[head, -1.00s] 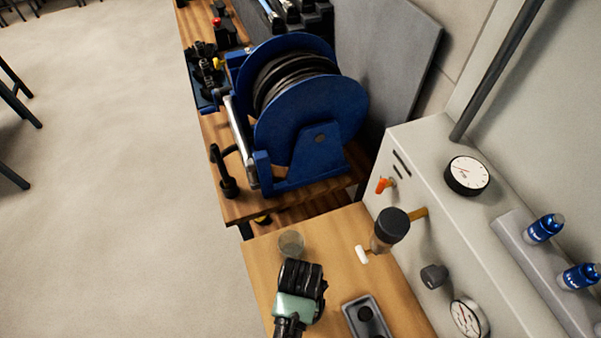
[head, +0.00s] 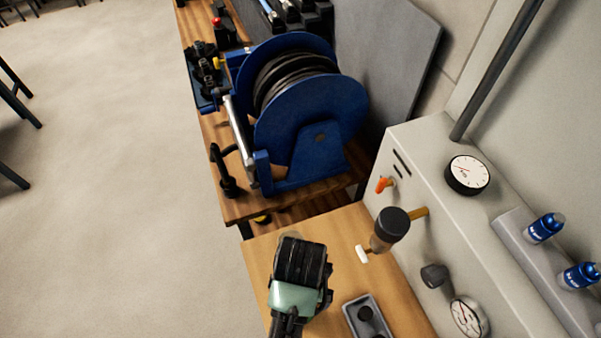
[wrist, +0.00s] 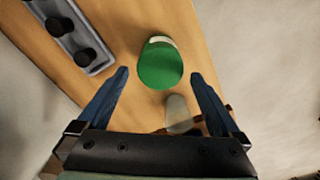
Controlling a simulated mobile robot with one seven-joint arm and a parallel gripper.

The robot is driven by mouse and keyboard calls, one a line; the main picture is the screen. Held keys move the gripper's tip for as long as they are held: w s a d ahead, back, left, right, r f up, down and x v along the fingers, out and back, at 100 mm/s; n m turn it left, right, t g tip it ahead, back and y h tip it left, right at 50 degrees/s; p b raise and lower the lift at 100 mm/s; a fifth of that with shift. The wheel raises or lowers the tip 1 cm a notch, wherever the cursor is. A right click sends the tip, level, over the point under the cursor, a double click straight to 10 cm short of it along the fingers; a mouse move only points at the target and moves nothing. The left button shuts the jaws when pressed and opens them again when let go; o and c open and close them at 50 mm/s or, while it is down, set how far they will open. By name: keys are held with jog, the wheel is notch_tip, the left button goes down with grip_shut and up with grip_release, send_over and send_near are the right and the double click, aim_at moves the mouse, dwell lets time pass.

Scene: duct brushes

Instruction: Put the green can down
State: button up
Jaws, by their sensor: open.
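The green can (wrist: 160,66) shows in the wrist view, on the wooden worktop, with a pale band at its far edge. My gripper (wrist: 159,78) is open, with one blue finger on each side of the can in the picture. Gaps show between the can and both fingers, and nothing is held. In the head view my gripper (head: 301,262) is over the near worktop (head: 345,222) and hides the can.
A clear glass (wrist: 178,112) stands close to the can; my gripper mostly covers it in the head view. A grey tray (head: 352,318) with dark round parts lies to the right. A grey gauge panel (head: 425,190) borders the worktop, and a blue reel (head: 315,115) stands behind.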

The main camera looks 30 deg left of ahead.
jog(key=shift+r, duration=2)
